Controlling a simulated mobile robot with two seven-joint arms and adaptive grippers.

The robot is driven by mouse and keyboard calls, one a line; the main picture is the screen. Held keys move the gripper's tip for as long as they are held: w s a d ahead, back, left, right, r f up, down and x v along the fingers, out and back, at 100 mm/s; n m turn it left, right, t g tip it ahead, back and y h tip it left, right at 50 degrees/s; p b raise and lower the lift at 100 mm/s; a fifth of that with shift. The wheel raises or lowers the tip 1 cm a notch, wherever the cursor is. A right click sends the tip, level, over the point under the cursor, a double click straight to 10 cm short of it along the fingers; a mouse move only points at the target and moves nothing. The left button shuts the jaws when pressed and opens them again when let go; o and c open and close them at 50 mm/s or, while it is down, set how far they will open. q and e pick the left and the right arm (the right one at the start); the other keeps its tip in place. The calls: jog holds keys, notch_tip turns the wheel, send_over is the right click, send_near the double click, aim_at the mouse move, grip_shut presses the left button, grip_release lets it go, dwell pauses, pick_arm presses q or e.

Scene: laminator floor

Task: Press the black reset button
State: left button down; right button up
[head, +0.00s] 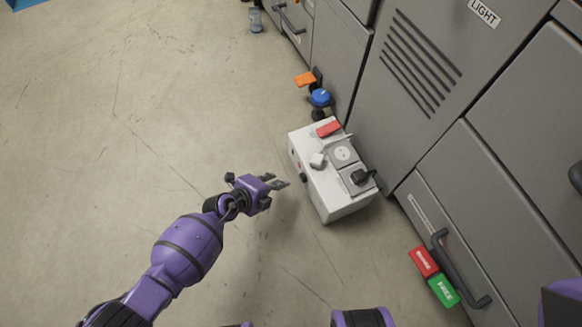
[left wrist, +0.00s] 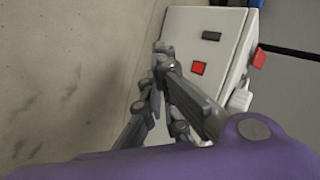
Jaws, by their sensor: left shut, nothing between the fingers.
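A white control box (head: 345,205) stands on the floor against the grey cabinets. Its left side carries a small dark part (head: 303,178). I cannot tell for certain which is the reset button. My left gripper (head: 284,184) is shut and empty, just left of the box, its fingers pointing towards it. Its fingertips (left wrist: 161,46) seem apart from the box face. My right gripper is out of view.
The box top holds a red piece (head: 328,129), a white knob (head: 317,160), a round dial (head: 342,154) and a black knob (head: 359,177). Orange (head: 305,79) and blue (head: 320,97) parts are behind it. The floor to the left is clear.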

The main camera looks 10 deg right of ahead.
aim_at(303, 178)
pick_arm(q)
jog(key=shift+w+d+p, duration=0.2)
jog(key=shift+d+p, duration=0.05)
jog(key=shift+d, duration=0.3)
jog(key=shift+w+d+p, duration=0.15)
jog(key=shift+d+p, duration=0.1)
jog(key=shift+d, duration=0.35)
dwell(0.5)
jog(key=shift+w+d, duration=0.1)
jog(key=shift+d, duration=0.05)
jog(key=shift+w+d+p, duration=0.1)
jog(key=shift+d+p, duration=0.2)
jog(key=shift+p, duration=0.1)
